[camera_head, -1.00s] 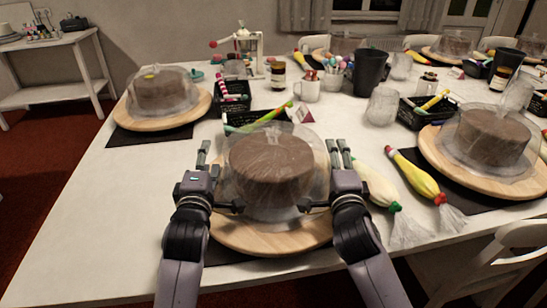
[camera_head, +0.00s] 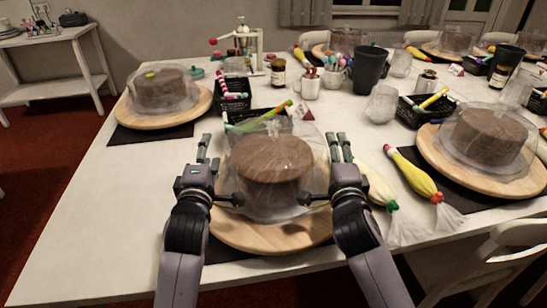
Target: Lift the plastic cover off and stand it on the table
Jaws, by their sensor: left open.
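The clear plastic cover (camera_head: 312,160) is over a brown cake (camera_head: 272,157) in the middle foreground. The cake sits above a round wooden board (camera_head: 270,240). My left gripper (camera_head: 207,150) is open at the left side of the cover, its fingers pointing away across the table. My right gripper (camera_head: 340,147) is at the right side, its two fingers apart with nothing between them. Short dark stubs reach inward from both grippers to the cover's lower sides. I cannot tell whether the cover's lower rim touches the board.
Piping bags (camera_head: 415,175) lie to the right, beside another covered cake (camera_head: 488,135). A further covered cake (camera_head: 163,88) is at the left. The table's left front (camera_head: 100,220) is clear.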

